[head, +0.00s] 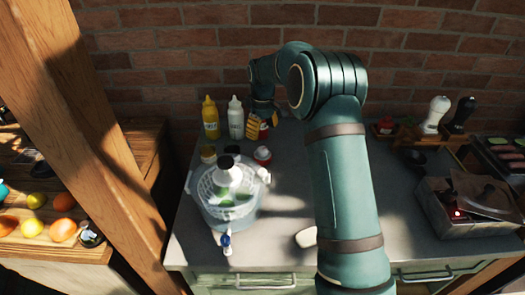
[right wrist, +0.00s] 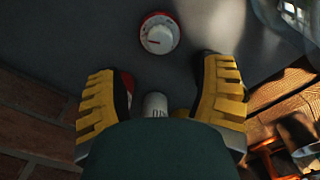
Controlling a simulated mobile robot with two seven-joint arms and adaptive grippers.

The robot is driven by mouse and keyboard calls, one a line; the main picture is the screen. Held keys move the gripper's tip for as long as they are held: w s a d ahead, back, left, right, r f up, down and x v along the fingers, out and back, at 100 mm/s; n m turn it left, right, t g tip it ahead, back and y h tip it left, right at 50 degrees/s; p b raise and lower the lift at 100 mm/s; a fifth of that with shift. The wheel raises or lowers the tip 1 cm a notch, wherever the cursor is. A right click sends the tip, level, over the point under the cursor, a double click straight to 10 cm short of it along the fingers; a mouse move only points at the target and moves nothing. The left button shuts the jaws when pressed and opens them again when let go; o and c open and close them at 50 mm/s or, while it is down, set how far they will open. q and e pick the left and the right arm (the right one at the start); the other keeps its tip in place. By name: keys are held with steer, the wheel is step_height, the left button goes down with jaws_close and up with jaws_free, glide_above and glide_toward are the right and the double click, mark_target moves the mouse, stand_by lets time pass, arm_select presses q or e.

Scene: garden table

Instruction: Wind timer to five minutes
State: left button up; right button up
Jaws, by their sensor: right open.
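The timer shows in the right wrist view as a round white dial with a red rim and a dark red pointer mark (right wrist: 160,34). It sits on the grey counter, beyond my fingertips and apart from them. In the head view a small red-and-white round item (head: 262,155), which looks like the same timer, stands just in front of my right gripper (head: 260,126). My right gripper's yellow fingers (right wrist: 162,90) are spread open with nothing held. The dial's fine markings are too small to read. My left gripper is not in view.
A yellow bottle (head: 210,118) and a white bottle (head: 236,118) stand left of my right gripper, near the brick wall. A salad spinner (head: 247,214) with greens stands in front. A metal box (head: 470,227) is at right. Some counter in front is clear.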

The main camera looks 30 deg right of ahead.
mark_target(263, 149)
step_height(263, 149, down, 9)
steer(key=shift+r+b, duration=0.2)
steer(key=shift+b, duration=0.35)
steer(key=shift+c, duration=0.2)
